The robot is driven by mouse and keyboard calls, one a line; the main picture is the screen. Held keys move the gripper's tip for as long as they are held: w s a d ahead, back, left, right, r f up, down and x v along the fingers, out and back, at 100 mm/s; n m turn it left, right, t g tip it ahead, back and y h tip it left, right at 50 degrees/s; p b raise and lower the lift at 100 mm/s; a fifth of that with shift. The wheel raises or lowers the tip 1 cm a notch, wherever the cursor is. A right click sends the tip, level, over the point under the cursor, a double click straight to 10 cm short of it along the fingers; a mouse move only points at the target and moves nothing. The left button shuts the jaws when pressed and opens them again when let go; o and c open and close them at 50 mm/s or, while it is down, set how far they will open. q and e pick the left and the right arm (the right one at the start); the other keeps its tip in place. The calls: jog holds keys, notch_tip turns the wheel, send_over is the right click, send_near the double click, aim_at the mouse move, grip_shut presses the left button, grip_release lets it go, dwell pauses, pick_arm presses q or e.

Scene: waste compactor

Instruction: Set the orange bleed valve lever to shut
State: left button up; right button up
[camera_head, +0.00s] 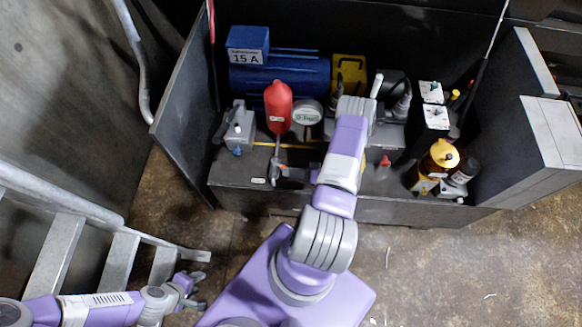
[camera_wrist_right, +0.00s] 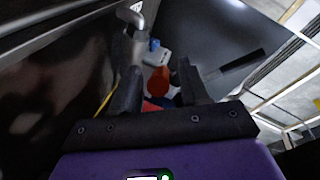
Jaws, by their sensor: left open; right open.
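In the right wrist view, an orange piece (camera_wrist_right: 158,80) shows between the two dark, parted fingers (camera_wrist_right: 160,85). I cannot tell whether they touch it. The valve body and the lever's exact angle are mostly hidden. My left gripper (camera_head: 187,286) is open and empty at the lower left, outside the cabinet.
A red bottle (camera_head: 278,104), a round gauge (camera_head: 307,113) and a grey box (camera_head: 236,130) with a blue cap stand close by. A blue motor (camera_head: 280,75) is behind. A metal ladder (camera_head: 58,255) is at left.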

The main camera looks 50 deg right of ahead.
jog(key=p+v, duration=0.1)
jog(key=v, duration=0.6)
